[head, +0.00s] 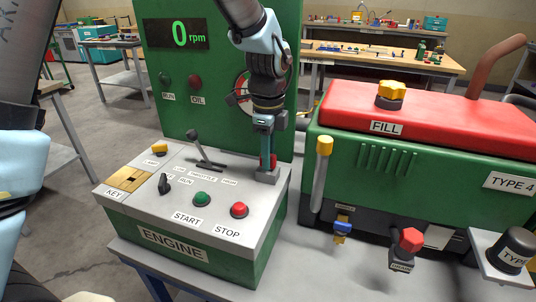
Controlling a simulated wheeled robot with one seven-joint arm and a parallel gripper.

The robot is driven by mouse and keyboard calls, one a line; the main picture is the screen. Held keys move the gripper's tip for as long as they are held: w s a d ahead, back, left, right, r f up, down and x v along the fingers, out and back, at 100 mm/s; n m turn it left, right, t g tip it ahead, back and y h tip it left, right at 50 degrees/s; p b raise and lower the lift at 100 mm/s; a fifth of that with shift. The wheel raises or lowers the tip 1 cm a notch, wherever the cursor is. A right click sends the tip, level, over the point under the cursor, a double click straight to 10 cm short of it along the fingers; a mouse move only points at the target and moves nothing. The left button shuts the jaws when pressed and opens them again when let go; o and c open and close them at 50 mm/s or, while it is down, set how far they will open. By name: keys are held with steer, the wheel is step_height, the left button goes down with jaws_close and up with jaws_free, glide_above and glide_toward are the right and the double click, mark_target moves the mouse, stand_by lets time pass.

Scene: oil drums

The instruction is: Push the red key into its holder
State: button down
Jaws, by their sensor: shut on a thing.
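The red key (273,161) shows as a small red piece between the fingers of my gripper (267,158), low at the back right corner of the engine panel. My gripper points straight down and is shut on the key. Directly below is a small grey block (267,176) on the panel top. The fingers hide most of the key, so I cannot tell whether it sits inside the block or just above it. A brass plate labelled KEY (134,184) lies at the panel's left end.
The engine panel carries a throttle lever (197,143), a black run knob (165,184), a green START button (202,199) and a red STOP button (239,210). The green display board (215,75) stands behind. To the right is the red-topped engine (430,115) with a yellow-handled lever (322,160).

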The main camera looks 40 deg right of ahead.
steer(key=shift+f, duration=0.3)
stand_by(0.6)
steer(key=c, duration=0.7)
jaws_free()
steer(key=shift+r, duration=0.1)
